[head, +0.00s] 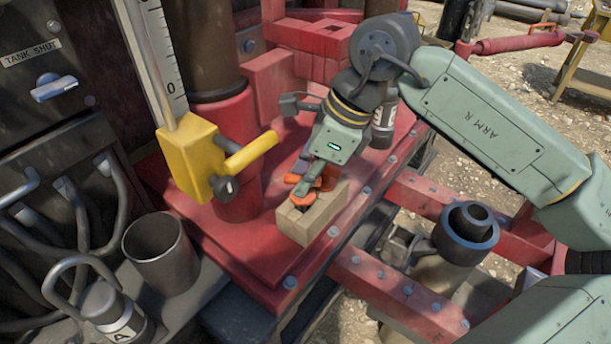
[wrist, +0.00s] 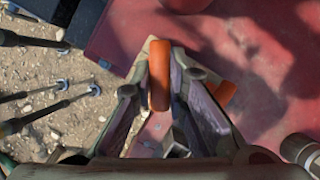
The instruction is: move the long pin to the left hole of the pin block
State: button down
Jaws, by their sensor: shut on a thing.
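The pin block (head: 318,222) is a tan rectangular block on the red deck. My gripper (head: 306,187) points down over it, with its fingers just above the block's top. In the wrist view my gripper (wrist: 165,95) is closed around an orange bar (wrist: 159,75), which I take to be the long pin's handle. A second orange piece (wrist: 224,92) shows beyond the right finger. In the head view, orange parts (head: 303,201) show at the block's top, partly covered by the fingers. The holes and the pin's shank are hidden, so I cannot tell how deep the pin sits.
A yellow bracket with a handle (head: 250,153) stands left of the block, near a red column (head: 237,150). A metal cup (head: 160,254) stands at the lower left. A dark-capped cylinder (head: 466,228) stands to the right. The red deck (head: 240,258) in front is mostly clear.

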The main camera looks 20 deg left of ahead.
jog(key=c, duration=1.5)
grip_release()
jog(key=v, duration=1.2)
